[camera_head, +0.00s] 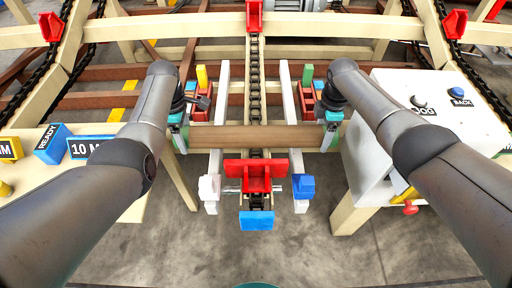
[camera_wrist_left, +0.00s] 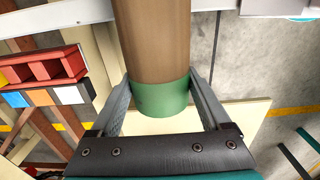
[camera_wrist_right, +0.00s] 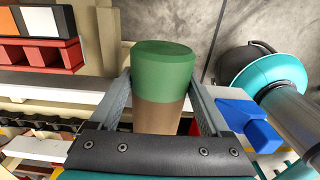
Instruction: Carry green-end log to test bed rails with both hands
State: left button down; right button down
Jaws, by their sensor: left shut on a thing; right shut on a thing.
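The brown log (camera_head: 255,138) with green ends lies crosswise over the two pale rails (camera_head: 223,90) (camera_head: 289,90) and the central chain (camera_head: 255,80). Whether it touches the rails cannot be told. My left gripper (camera_head: 181,138) is shut on its left end; in the left wrist view the fingers flank the green band (camera_wrist_left: 161,99). My right gripper (camera_head: 329,127) is shut on its right end; in the right wrist view the fingers flank the log near its green end (camera_wrist_right: 162,68). The log looks about level in the head view.
A red bracket (camera_head: 256,176) and blue block (camera_head: 257,221) stand in front of the log, between a white stop (camera_head: 209,187) and blue stop (camera_head: 302,187). A white control box (camera_head: 440,95) is at right, a bench with a READY block (camera_head: 53,144) at left. Bare floor lies in front.

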pick_arm(q)
jog(key=shift+f+b, duration=0.5)
jog(key=shift+f, duration=0.1)
pick_arm(e)
jog(key=shift+f, duration=0.65)
pick_arm(q)
grip_release()
pick_arm(e)
grip_release()
pick_arm(q)
jog(key=shift+r, duration=0.1)
notch_tip(320, 180, up, 12)
jog(key=shift+f, duration=0.1)
pick_arm(e)
jog(key=shift+r, duration=0.1)
notch_tip(320, 180, up, 12)
